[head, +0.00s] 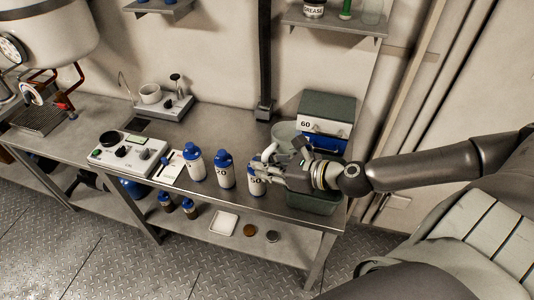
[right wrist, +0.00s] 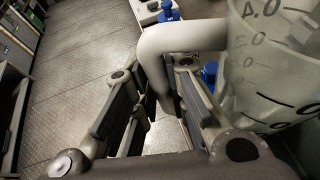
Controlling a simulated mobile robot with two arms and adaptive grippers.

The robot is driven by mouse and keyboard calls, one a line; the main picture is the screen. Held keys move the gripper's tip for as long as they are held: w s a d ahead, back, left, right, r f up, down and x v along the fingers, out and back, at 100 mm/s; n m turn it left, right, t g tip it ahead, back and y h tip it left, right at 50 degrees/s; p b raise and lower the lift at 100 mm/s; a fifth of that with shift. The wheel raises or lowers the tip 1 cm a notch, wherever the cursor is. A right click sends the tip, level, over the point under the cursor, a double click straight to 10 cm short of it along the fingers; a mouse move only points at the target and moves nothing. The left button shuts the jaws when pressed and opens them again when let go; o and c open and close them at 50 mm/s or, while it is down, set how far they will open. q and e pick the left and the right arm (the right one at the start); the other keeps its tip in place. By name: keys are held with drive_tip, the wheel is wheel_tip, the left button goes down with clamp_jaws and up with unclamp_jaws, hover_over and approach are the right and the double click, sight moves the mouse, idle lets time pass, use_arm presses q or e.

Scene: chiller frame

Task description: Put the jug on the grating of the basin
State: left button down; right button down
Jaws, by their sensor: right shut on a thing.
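The jug (head: 285,132) is translucent, with dark graduation marks and a thick pale handle. It is at the right end of the metal bench, partly hidden behind my right gripper (head: 268,168). In the right wrist view the jug (right wrist: 275,75) fills the right side, and its handle (right wrist: 180,38) runs down between the fingers of my right gripper (right wrist: 165,110), which is shut on it. A small dark recess (head: 135,125) lies in the bench near a thin tap. A dark slatted grating (head: 42,118) lies under the machine at the far left. Which is the basin's grating is unclear. My left gripper is not in view.
Blue-capped bottles (head: 194,160) stand along the bench's front edge beside my right gripper. A control box (head: 128,152) and a small device with a white cup (head: 150,93) stand further left. A green bin (head: 315,200) and a stacked box (head: 325,110) are at right.

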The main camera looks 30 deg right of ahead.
drive_tip(key=s+a+f+m+t+h, duration=0.1)
drive_tip(key=s+a+m+h, duration=0.4)
drive_tip(key=s+a, duration=0.3)
drive_tip(key=shift+s+a+f+h, duration=0.4)
drive_tip(key=shift+s+h, duration=0.1)
drive_tip(key=shift+s, duration=0.1)
